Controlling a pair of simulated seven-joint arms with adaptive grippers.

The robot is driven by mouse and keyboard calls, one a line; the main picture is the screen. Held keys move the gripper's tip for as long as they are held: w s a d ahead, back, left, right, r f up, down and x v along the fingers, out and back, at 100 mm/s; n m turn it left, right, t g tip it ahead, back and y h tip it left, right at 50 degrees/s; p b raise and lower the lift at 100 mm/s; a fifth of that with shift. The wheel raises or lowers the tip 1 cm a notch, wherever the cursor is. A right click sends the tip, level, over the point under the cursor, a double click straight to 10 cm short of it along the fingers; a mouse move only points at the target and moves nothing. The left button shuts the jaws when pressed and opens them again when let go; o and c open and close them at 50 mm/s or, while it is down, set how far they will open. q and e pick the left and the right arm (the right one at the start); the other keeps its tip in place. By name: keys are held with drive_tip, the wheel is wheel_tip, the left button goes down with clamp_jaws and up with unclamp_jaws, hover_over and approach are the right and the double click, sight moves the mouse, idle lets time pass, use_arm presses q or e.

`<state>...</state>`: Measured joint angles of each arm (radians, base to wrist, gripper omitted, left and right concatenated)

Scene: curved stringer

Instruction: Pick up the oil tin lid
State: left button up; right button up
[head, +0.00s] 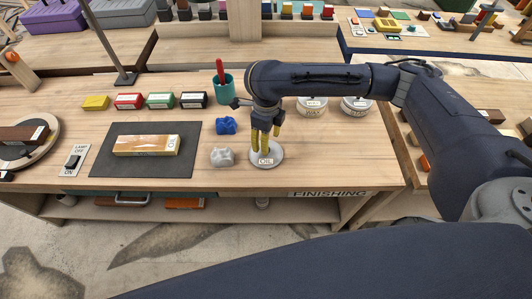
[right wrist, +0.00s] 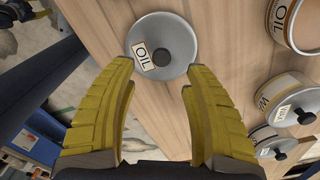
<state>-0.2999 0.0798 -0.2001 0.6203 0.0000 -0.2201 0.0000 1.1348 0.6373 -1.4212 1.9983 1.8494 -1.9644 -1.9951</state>
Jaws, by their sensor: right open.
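The oil tin lid (right wrist: 183,70) is a round grey disc with a dark knob (right wrist: 160,57) and a white label reading OIL (right wrist: 143,57). In the right wrist view it lies just beyond the fingertips. It also shows in the head view (head: 273,161), partly hidden by my right gripper (head: 263,138). My right gripper, with yellow fingers, also shows in the right wrist view (right wrist: 160,78); it is open and empty, its fingertips spread on either side of the lid's near edge. I cannot tell whether a tin is under the lid.
A white lump (head: 222,157) and a blue lump (head: 226,126) stand left of the lid. A teal cup (head: 224,84) stands behind. Other lidded tins (head: 312,107) stand behind to the right. A dark mat (head: 105,143) holds a wooden block. The bench front edge is close.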

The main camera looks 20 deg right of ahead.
drive_tip(key=shift+w+f, duration=0.1)
drive_tip(key=shift+f, duration=2.95)
drive_tip(key=shift+c, duration=0.2)
clamp_jaws()
